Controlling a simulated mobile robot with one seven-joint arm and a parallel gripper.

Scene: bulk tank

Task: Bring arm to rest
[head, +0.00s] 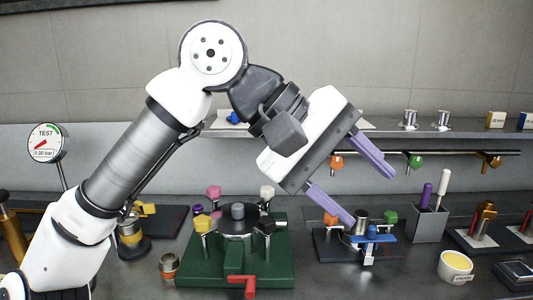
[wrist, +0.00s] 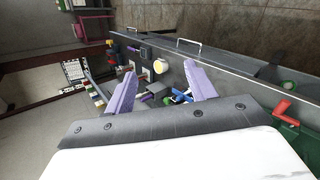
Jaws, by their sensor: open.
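My gripper (head: 362,190) is raised above the bench, with its two purple fingers spread wide and nothing between them. My white and grey arm reaches up from the lower left, bends at the top and slopes down to the right. In the wrist view my gripper (wrist: 160,95) is also open, and the bench shows beyond its fingers. In the head view the fingers are above and in front of a small dark stand with a blue part (head: 372,239). The lower finger's tip looks close to that stand, but I cannot tell whether they touch.
A green fixture (head: 200,268) with a red handle (head: 249,283) stands left of the stand. A grey holder (head: 430,223) with tools and a yellow-filled tub (head: 455,266) are to the right. A pressure gauge (head: 46,143) stands at the left. A rail (head: 455,153) with coloured valves runs behind.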

